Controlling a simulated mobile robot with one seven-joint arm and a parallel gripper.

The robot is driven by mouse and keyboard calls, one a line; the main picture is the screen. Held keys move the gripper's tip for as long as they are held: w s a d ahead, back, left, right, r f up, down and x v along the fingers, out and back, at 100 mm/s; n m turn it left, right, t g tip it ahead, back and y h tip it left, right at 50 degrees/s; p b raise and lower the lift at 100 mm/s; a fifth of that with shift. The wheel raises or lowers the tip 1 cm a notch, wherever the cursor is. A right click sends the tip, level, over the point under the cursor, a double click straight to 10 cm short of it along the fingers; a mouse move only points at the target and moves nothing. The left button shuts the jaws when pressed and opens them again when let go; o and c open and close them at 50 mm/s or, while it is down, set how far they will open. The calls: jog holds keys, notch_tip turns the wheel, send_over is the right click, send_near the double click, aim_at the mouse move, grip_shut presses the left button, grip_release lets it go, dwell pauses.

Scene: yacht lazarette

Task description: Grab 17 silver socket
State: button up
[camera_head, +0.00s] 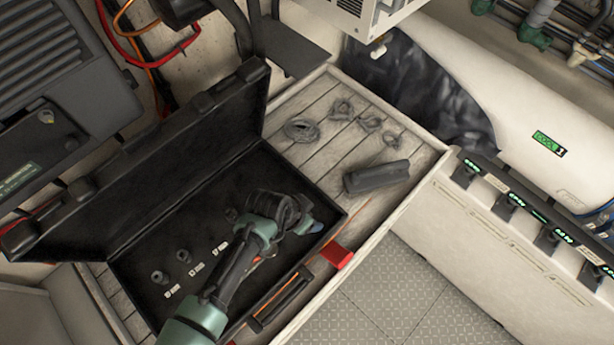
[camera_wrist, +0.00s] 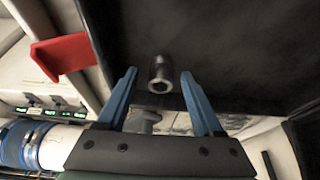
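A dark silver socket (camera_wrist: 160,75) with a hexagonal opening shows in the wrist view, between and slightly beyond the blue fingertips. No size marking on it is readable. My gripper (camera_wrist: 159,86) is open, with a finger on either side of the socket and visible gaps to both. In the head view my gripper (camera_head: 312,227) is over the right part of the open black case (camera_head: 135,250). Several other grey sockets, such as the front one (camera_head: 158,277) and one behind it (camera_head: 183,256), stand in the case beside small white labels, too small to read. My arm hides part of the case.
The raised case lid (camera_head: 150,165) stands along the case's back left side. A red item (camera_head: 337,255), also in the wrist view (camera_wrist: 62,55), sits at the front right edge. A dark cylinder (camera_head: 376,177) and coiled grey pieces (camera_head: 301,129) lie on the planks to the right.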

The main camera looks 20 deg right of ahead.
grip_shut()
jog(key=shift+r, duration=0.1)
